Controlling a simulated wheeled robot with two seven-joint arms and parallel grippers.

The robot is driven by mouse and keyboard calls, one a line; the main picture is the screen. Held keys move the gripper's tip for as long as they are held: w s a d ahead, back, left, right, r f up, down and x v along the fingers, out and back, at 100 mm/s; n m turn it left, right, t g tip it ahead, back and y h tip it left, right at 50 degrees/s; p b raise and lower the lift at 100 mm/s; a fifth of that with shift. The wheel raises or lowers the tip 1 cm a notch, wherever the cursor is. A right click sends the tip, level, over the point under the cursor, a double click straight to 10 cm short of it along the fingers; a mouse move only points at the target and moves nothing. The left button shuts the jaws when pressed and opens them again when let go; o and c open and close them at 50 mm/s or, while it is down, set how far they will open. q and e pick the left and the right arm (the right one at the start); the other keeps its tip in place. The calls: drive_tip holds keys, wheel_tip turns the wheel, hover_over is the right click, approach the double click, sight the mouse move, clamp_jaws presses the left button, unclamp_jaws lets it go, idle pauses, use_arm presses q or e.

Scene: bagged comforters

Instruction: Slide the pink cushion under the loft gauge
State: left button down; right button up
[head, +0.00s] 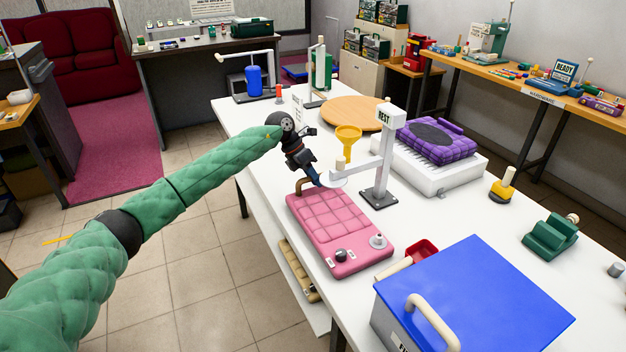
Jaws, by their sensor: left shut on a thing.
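The pink cushion (335,228) is a quilted pad lying flat on the white table, with a dark knob and a pale knob at its near end. A brown bent handle (300,186) rises at its far left corner. My left gripper (316,178) is at that far end and appears shut on the handle; its fingertips are small and partly hidden. A pale grey stand marked REST (380,165) stands just beyond the cushion, its side arm reaching left over the far edge. I take it for the loft gauge, but its label does not confirm this. My right gripper is not in view.
A blue-lidded box (475,300) and red scoop (424,250) stand near the cushion's near end. A purple quilted pad (437,140) lies on a white block behind the stand. A yellow funnel (348,137) and round wooden board (352,112) are farther back.

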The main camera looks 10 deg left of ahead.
use_arm(q)
drive_tip(key=c, duration=1.3)
unclamp_jaws()
drive_tip(key=shift+o, duration=0.6)
drive_tip(key=o, duration=0.5)
drive_tip(key=shift+o, duration=0.2)
drive_tip(key=shift+a+r, duration=0.1)
drive_tip(key=shift+r, duration=0.05)
drive_tip(key=v, duration=0.6)
drive_tip(key=shift+d+r, duration=0.35)
drive_tip(key=shift+r, duration=0.05)
